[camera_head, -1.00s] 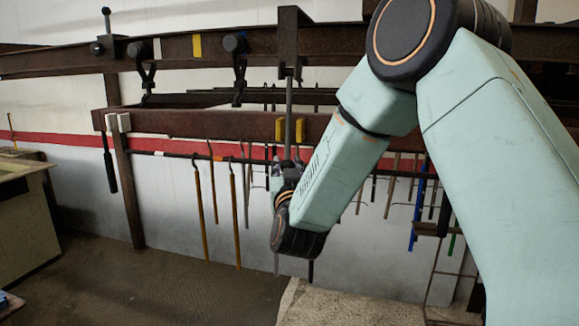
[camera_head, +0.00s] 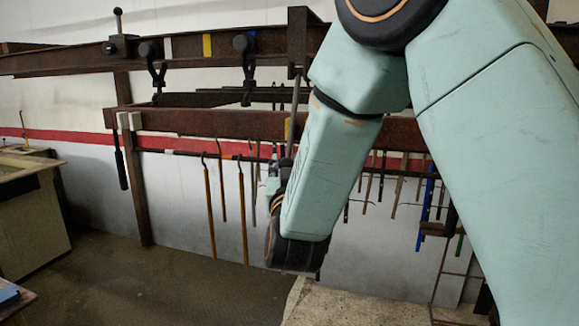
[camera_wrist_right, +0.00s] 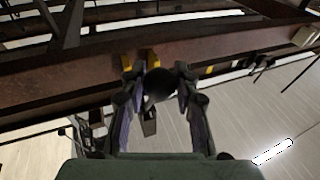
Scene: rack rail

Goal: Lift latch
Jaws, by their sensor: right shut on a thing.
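The latch hangs from a dark bracket (camera_head: 297,40) on the upper rail as a thin grey rod (camera_head: 295,110), leaning slightly, its lower end to the left. My right gripper (camera_head: 273,182) is at the rod's lower end, partly hidden by my own wrist and forearm. In the right wrist view the right gripper (camera_wrist_right: 157,90) has its fingers on both sides of a round black knob (camera_wrist_right: 158,84), shut on it. The knob appears to be the end of the latch rod. My left gripper is not in view.
A rusty upper rail (camera_head: 190,47) and a lower beam (camera_head: 200,123) run across the rack. Long hooked rods (camera_head: 210,210) hang left of the gripper, and several tools (camera_head: 425,210) hang to the right. A bench (camera_head: 35,220) stands at far left.

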